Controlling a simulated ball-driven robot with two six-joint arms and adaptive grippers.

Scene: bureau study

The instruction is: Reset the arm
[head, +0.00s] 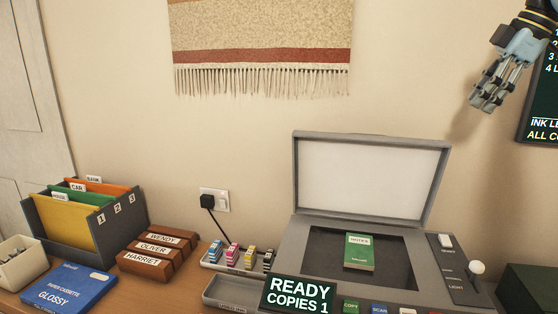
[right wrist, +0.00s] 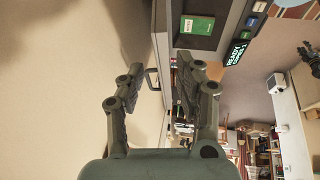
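My right gripper (head: 484,104) is high at the upper right of the head view, in front of the wall and well above the copier (head: 458,262). In the right wrist view its two fingers (right wrist: 158,72) stand apart with nothing between them, so it is open and empty. My left gripper does not show in the head view. The copier's lid (head: 370,178) is raised, and a green notes booklet (head: 360,251) lies on its dark glass.
A fringed wall hanging (head: 260,35) is at the top. A dark screen (head: 541,122) is on the wall beside my right gripper. The wall space above the lid is clear.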

